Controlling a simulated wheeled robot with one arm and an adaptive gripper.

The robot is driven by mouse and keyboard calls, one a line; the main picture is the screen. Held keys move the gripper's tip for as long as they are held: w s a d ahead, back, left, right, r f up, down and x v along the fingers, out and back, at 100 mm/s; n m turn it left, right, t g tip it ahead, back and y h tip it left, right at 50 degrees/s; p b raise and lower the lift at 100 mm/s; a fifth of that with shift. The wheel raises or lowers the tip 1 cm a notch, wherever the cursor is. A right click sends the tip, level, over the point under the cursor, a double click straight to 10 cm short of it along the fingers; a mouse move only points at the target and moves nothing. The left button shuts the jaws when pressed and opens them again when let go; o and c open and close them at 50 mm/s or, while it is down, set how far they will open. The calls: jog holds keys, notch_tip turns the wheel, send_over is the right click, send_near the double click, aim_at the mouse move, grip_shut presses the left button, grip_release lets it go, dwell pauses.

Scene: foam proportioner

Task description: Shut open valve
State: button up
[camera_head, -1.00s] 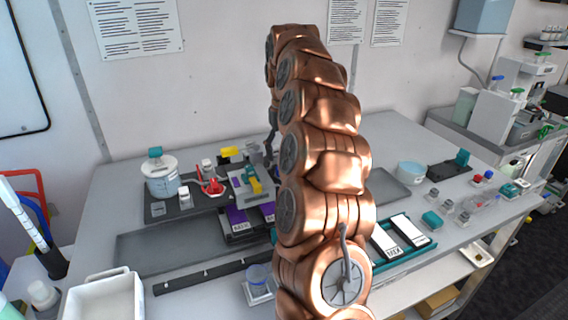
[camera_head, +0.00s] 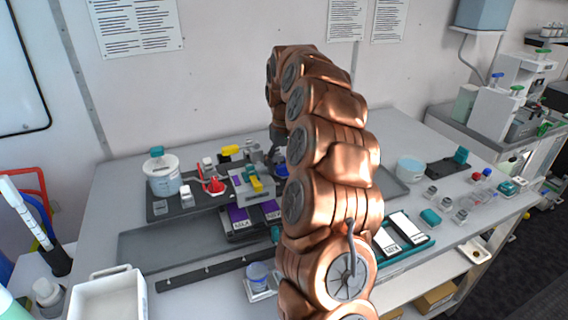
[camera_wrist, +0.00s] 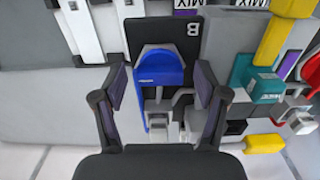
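In the wrist view my gripper (camera_wrist: 160,80) is open, with one finger on each side of a blue valve handle (camera_wrist: 160,68). A gap shows between the handle and each finger. The handle sits in front of a dark plate marked B, with grey fittings below it. The same blue handle (camera_head: 281,169) shows partly in the head view, mostly behind my arm. A red handle (camera_head: 213,186) and yellow handles (camera_head: 230,150) (camera_head: 255,184) are on the bench unit to its left. I cannot tell from these frames which valve is open.
A yellow handle (camera_wrist: 275,38), a teal block (camera_wrist: 265,86) and grey fittings crowd the right side of the wrist view. A teal tray (camera_head: 425,240) with white cards lies to the right of my arm.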

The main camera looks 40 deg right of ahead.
jog(key=c, duration=1)
jog(key=shift+n, duration=0.3)
jog(key=n+b, duration=0.1)
jog(key=n, duration=0.2)
jog(key=shift+d+n+b, duration=0.15)
jog(key=shift+n+b, duration=0.15)
jog(key=shift+b, duration=0.05)
jog(key=n, duration=0.9)
jog(key=shift+w+d+r, duration=0.1)
jog(key=shift+d, duration=0.05)
jog(key=n, duration=0.4)
jog(key=shift+w+n+p, duration=0.15)
jog(key=shift+n+p, duration=0.15)
jog(key=shift+n, duration=0.1)
